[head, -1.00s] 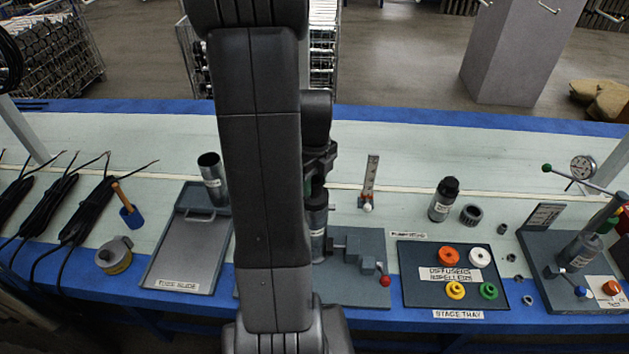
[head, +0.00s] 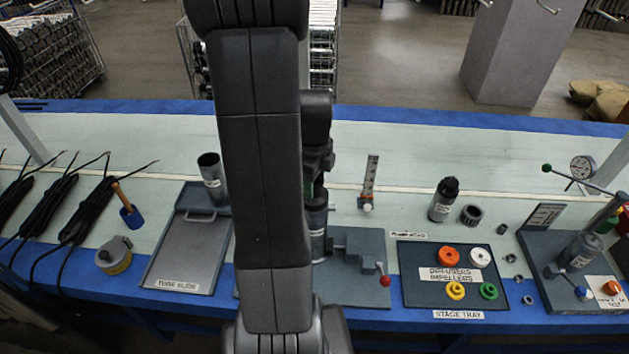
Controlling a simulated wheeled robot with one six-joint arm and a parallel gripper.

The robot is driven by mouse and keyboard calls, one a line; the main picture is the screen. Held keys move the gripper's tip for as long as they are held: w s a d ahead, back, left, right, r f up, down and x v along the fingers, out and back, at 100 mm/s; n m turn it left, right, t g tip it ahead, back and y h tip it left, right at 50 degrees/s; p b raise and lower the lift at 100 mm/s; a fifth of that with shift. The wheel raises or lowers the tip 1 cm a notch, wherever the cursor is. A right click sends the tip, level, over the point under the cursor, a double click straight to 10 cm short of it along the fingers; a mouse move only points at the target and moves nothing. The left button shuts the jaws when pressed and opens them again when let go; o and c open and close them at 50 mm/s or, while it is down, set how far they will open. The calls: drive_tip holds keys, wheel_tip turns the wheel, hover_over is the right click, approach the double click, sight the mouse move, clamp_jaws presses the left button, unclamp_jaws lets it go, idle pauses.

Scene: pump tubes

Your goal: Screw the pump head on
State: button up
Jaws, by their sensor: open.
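A dark grey tube (head: 317,222) with a white label stands upright at the bench vise (head: 361,246), its left side hidden behind my arm. A dark part is at the tube's top, directly below my gripper (head: 318,184). My gripper is open, pointing down around or just above this top. My arm hides much of it, so I cannot tell whether the fingers touch the part or whether it is the pump head. A grey cylinder with a black top (head: 444,199) stands apart to the right, behind the stage tray (head: 412,292).
The stage tray holds orange, white, yellow and green rings. At left are a tube tray (head: 180,262), a cup (head: 211,172) and cables. The bench behind is mostly clear.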

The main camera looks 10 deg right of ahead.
drive_tip(key=n, duration=0.3)
drive_tip(key=shift+n, duration=0.4)
drive_tip(key=n, duration=0.3)
drive_tip(key=shift+n, duration=0.3)
drive_tip(key=n, duration=0.3)
drive_tip(key=shift+w+n, duration=0.1)
drive_tip(key=shift+n, duration=0.3)
drive_tip(key=n, duration=0.3)
drive_tip(key=shift+n, duration=0.3)
drive_tip(key=c, duration=0.8)
drive_tip(key=shift+c, duration=0.2)
drive_tip(key=shift+m, duration=1.8)
